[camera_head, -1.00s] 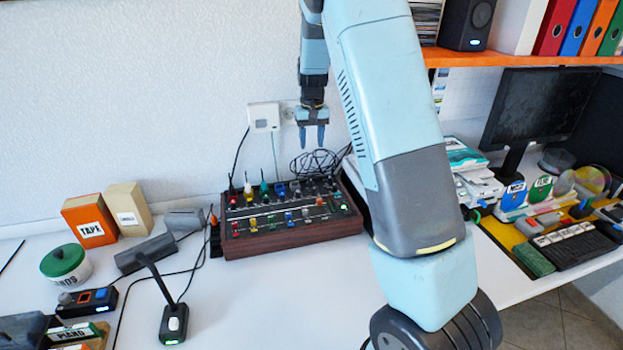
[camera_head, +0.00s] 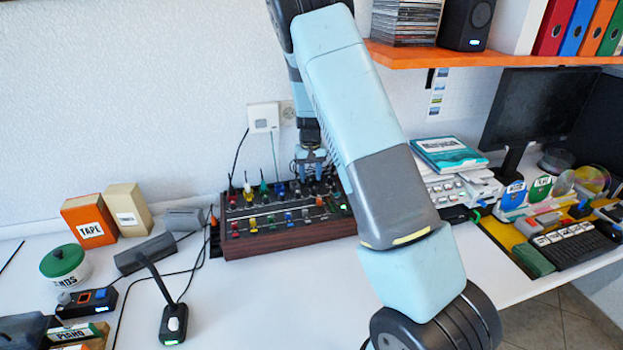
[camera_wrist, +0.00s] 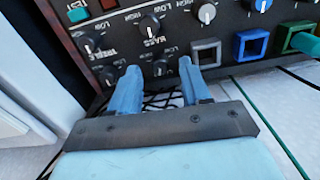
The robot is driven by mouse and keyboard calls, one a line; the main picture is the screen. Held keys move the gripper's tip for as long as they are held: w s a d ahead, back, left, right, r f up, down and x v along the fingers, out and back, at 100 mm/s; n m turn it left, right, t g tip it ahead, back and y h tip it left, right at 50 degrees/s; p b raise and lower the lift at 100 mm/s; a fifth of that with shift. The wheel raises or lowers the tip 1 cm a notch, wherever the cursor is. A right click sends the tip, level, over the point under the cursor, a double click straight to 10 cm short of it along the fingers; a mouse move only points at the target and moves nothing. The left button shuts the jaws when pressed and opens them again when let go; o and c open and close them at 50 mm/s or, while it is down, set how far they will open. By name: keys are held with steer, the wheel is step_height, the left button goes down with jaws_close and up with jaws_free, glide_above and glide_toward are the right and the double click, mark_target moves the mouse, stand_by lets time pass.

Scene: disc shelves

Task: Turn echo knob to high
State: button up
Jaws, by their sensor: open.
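The mixer (camera_head: 285,239), a dark wood-sided box with several knobs and coloured switches, stands against the wall. In the wrist view, knobs labelled bass (camera_wrist: 149,24) and treble (camera_wrist: 89,44) have low and high marks. Two small dark knobs, one more central (camera_wrist: 160,67) and one to the left (camera_wrist: 107,75), sit nearer my fingers with unreadable labels. I cannot tell which knob is echo. My gripper (camera_head: 312,177) is open over the mixer's back right part. In the wrist view my gripper (camera_wrist: 158,68) has its blue fingertips either side of the central small knob; contact is unclear.
A black lamp-like stand (camera_head: 173,322) is in front of the mixer. Orange shelf (camera_head: 480,58) hangs at upper right.

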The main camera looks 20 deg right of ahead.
steer(key=shift+f, duration=0.8)
jaws_close()
